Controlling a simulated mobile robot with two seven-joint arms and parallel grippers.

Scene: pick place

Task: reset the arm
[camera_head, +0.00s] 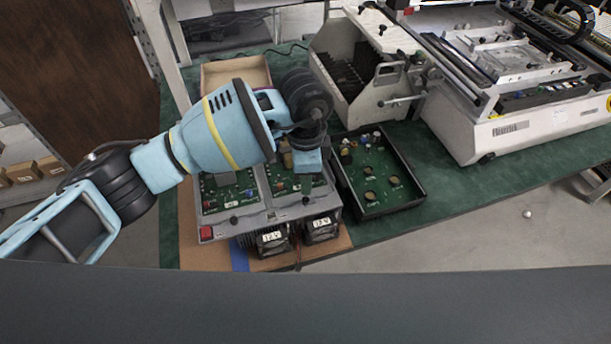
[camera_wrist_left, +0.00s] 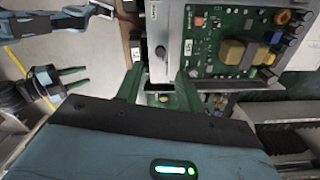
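In the head view my left arm reaches in from the left, and its gripper (camera_head: 300,182) points down over a grey housing (camera_head: 270,215) with green circuit boards in it. In the left wrist view the two dark green fingers of the left gripper (camera_wrist_left: 160,90) stand apart with nothing held between them. A circuit board (camera_wrist_left: 228,40) with yellow and orange parts lies beyond the fingers. My right gripper (camera_wrist_left: 82,76) shows at the left of the wrist view, its two fingers apart and empty. The right gripper is not in the head view.
A black tray (camera_head: 424,198) with a green board stands right of the housing on the green table (camera_head: 480,190). A white slotted rack (camera_head: 385,100) and a large white machine (camera_head: 520,130) stand behind. An open cardboard box (camera_head: 235,73) is behind my wrist.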

